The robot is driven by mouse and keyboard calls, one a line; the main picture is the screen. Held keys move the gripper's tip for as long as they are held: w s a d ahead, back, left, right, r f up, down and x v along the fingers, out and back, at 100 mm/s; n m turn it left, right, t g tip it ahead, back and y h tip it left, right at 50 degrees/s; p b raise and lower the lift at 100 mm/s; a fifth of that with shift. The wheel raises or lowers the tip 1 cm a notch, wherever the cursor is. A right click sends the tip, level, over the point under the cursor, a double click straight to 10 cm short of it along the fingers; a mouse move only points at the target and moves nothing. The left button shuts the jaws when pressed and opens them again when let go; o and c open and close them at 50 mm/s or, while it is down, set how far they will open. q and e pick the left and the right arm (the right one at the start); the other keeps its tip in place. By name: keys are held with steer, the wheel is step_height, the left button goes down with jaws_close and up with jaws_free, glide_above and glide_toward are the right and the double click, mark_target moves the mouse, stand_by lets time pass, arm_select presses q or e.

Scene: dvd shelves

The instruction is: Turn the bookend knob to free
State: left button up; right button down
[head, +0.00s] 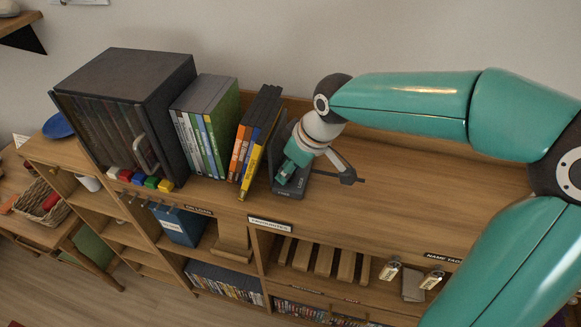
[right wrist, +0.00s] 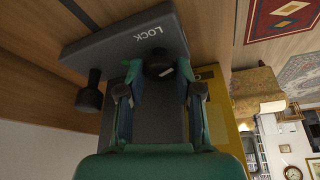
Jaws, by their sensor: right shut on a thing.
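The dark grey bookend (head: 291,190) stands on the wooden shelf top, right of the leaning DVD cases. In the right wrist view its base (right wrist: 88,48) carries the white word LOCK. The black knob (right wrist: 158,63) on it has a short white mark on its lower right side, pointing away from LOCK. My right gripper (head: 288,170) reaches down to the bookend from the right. In the right wrist view my right gripper (right wrist: 160,78) is shut on the knob, with a fingertip on each side. The knob is hidden in the head view. My left gripper is out of view.
Orange and yellow cases (head: 250,155) lean close to the bookend's left. Green and white cases (head: 203,130) and a dark cabinet (head: 120,100) with a handle stand further left. A second black peg (right wrist: 90,92) shows beside the base.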

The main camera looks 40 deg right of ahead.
steer(key=shift+a+m+h+b, duration=0.1)
steer(key=shift+m+h+b, duration=0.45)
steer(key=shift+m, duration=0.55)
steer(key=c, duration=0.8)
jaws_free()
steer(key=shift+o, duration=0.2)
steer(key=shift+r, duration=0.15)
steer(key=v, duration=1.1)
steer(key=shift+s+r, duration=0.2)
steer(key=shift+s, duration=0.1)
steer(key=shift+c, duration=0.2)
